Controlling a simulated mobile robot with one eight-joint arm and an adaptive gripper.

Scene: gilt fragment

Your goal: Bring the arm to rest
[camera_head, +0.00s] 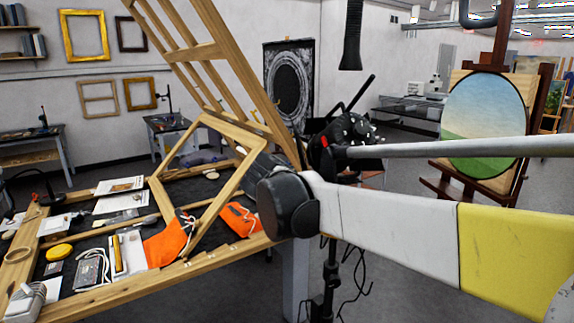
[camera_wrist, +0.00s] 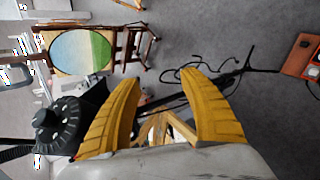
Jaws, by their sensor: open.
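My gripper (camera_wrist: 160,112) shows in the wrist view with its two yellow fingers spread apart. It is open, and I see nothing held between the fingers. In the head view my arm, white with a yellow band, stretches from the right edge to a dark joint beside the workbench. The gripper's fingers cannot be made out in the head view. Behind the fingers in the wrist view is grey floor with dark cables (camera_wrist: 215,78).
A wooden-edged workbench (camera_head: 185,272) holds a tilted wooden frame (camera_head: 209,224), orange cloths (camera_head: 165,246), papers and a yellow disc (camera_head: 59,252). An easel with an oval landscape painting (camera_head: 484,124) stands at right; the painting also shows in the wrist view (camera_wrist: 80,52). Grey floor is open around the easel.

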